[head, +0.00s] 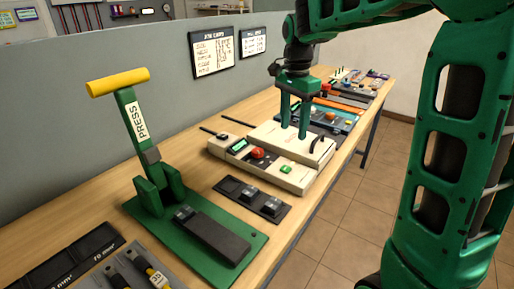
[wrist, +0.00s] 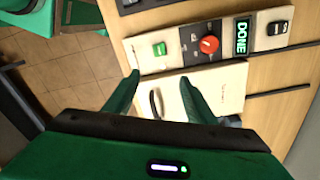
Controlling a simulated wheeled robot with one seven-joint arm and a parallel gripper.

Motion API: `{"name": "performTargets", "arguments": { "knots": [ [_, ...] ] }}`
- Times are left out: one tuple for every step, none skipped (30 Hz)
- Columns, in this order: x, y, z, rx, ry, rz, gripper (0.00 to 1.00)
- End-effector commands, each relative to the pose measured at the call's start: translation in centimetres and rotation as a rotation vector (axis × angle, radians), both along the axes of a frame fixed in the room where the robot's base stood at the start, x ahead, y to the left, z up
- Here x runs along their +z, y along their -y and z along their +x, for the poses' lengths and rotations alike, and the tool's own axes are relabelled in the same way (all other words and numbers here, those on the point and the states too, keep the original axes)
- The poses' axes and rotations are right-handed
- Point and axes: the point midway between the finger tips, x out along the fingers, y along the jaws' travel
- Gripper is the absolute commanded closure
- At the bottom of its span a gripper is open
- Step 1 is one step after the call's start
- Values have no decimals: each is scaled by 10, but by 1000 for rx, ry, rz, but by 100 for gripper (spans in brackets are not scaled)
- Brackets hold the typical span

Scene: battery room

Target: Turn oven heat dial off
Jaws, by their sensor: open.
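The oven is a low cream box (head: 232,162) on the bench. Its front panel carries a red round dial (head: 257,153), which also shows in the wrist view (wrist: 209,44) on a dark plate. Beside the dial a green display (wrist: 242,37) reads DONE. A green button (wrist: 159,49) sits on the dial's other side. The lid (wrist: 225,88) looks shut and has a dark curved handle (wrist: 155,103). My gripper (head: 293,130) is open and empty over the lid, apart from the dial. Its spread fingers also show in the wrist view (wrist: 160,80). The dial's exact setting is unclear.
A green press (head: 162,180) with a yellow handle stands at the near left. A dark plate with small cells (head: 252,197) lies before the oven. Several panels (head: 335,117) line the bench behind it. A grey partition (head: 60,110) borders the left; tiled floor lies right.

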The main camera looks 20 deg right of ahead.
Motion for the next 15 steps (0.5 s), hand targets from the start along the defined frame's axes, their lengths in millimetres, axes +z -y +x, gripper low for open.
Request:
{"name": "performTargets", "arguments": {
  "knots": [
    [-2, -16, 21, -39, -1, 4, 50],
    [-3, -25, 31, -68, -1, 5, 50],
    [-3, -35, 44, -104, 0, 9, 50],
    [-4, -43, 52, -128, 1, 11, 50],
    [-5, -50, 59, -149, 1, 14, 50],
    [-5, -58, 67, -176, 3, 16, 50],
    [-6, -63, 72, -193, 2, 18, 50],
    [-6, -67, 76, -208, 3, 20, 50],
    [-8, -72, 80, -225, 2, 22, 50],
    [-8, -74, 83, -235, 2, 23, 50],
    [-8, -76, 85, -242, 2, 23, 50],
    [-10, -78, 86, -249, 2, 24, 50],
    [-11, -79, 87, -252, 1, 25, 50],
    [-13, -80, 88, -254, 1, 25, 50],
    [-17, -80, 88, -255, 1, 24, 50]
  ]
}}
